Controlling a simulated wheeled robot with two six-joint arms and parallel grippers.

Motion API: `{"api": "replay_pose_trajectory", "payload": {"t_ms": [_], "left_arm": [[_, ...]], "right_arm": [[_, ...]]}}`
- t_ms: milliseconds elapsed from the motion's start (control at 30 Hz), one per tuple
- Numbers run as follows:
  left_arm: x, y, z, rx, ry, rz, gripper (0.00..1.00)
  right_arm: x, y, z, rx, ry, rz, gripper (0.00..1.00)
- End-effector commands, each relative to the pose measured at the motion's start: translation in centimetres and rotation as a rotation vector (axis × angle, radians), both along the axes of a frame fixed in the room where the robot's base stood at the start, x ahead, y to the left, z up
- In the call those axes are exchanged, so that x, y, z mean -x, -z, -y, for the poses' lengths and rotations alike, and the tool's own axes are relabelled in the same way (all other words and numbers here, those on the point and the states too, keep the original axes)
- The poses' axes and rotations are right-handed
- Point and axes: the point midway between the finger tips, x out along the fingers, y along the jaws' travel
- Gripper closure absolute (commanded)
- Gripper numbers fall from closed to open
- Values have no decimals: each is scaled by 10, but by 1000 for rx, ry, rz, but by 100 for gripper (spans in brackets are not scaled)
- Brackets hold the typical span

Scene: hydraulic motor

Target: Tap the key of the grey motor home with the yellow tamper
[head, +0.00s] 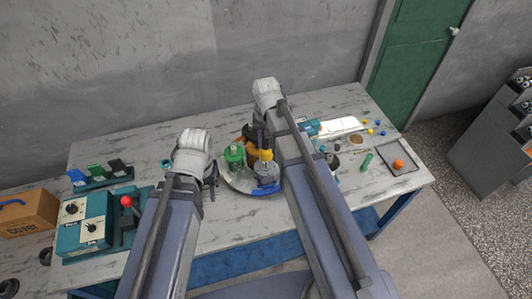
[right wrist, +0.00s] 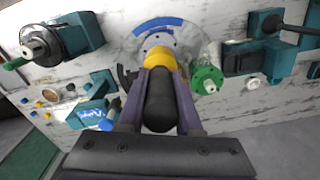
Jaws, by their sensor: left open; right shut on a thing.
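The yellow tamper (head: 265,155) is in my right gripper (head: 257,139), which is shut on its dark handle. The right wrist view shows its black handle (right wrist: 160,100) between the fingers and its yellow head (right wrist: 160,57) pointing at the grey motor (right wrist: 155,41). In the head view the tamper is just above the grey motor (head: 266,174); I cannot tell whether they touch. The motor's key is hidden. My left gripper (head: 213,178) is open and empty, left of the motors.
A green motor (head: 234,155) stands beside the grey one on a round plate with a blue arc (head: 264,191). A teal control box (head: 85,228), cardboard box (head: 28,213) and card rack (head: 100,175) are at left. Small parts and a dark tray (head: 385,168) lie at right.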

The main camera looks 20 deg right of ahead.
Motion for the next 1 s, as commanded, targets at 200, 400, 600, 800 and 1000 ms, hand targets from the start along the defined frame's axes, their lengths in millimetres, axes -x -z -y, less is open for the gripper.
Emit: {"api": "replay_pose_trajectory", "payload": {"t_ms": [200,400,600,800,1000], "left_arm": [[0,7,0,0,-2,0,50],[0,18,0,0,1,0,50],[0,19,0,0,2,0,50],[0,19,0,0,2,0,50],[0,25,0,0,2,0,50]], "right_arm": [[0,7,0,0,0,0,100],[0,18,0,0,0,0,100],[0,19,0,0,0,0,100],[0,19,0,0,0,0,100],[0,25,0,0,0,0,100]]}}
